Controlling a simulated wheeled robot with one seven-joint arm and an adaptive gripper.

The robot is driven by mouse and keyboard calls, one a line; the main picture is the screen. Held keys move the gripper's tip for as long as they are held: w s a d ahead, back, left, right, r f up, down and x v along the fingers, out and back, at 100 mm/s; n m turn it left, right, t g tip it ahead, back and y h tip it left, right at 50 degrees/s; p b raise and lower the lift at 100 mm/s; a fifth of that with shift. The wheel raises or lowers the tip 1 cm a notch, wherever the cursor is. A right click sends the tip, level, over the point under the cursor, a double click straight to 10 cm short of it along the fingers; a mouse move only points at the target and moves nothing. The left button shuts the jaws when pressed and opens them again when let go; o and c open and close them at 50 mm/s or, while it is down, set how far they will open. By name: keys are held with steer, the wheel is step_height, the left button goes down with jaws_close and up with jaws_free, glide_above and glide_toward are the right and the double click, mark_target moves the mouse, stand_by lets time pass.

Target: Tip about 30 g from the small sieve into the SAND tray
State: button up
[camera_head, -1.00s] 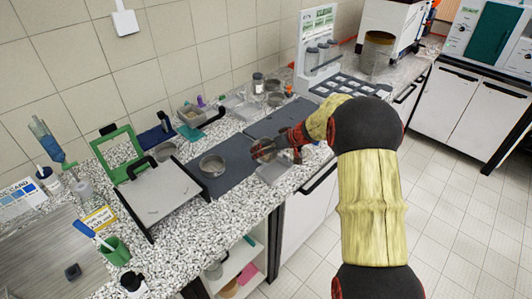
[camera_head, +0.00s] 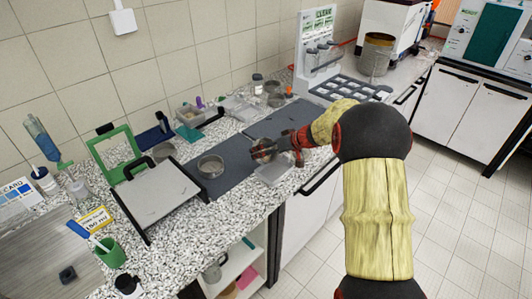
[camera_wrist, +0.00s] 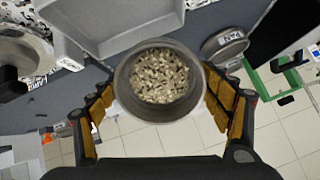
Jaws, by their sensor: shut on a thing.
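My gripper (camera_head: 265,150) is shut on a small round metal sieve (camera_wrist: 120,84), with a finger on each side of its wall. In the wrist view I look into its open top, and tan grains (camera_wrist: 160,76) cover its bottom. A shallow grey tray (camera_wrist: 75,42) lies beyond the sieve, up and to the left. I cannot tell how far the sieve is tilted.
Another round pan (camera_head: 210,167) stands on the dark mat (camera_head: 235,158) left of my gripper. A flat grey plate (camera_head: 160,195) and a green frame (camera_head: 120,150) are further left. Floor is open at right.

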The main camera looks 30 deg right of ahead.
steer(key=shift+s+d+t+y+b, duration=0.15)
steer(key=shift+t+y+b, duration=0.45)
steer(key=shift+b, duration=1.05)
steer(key=shift+s+r+t+b, duration=0.15)
steer(key=shift+t+b, duration=0.35)
steer(key=shift+b, duration=2.75)
stand_by(3.1)
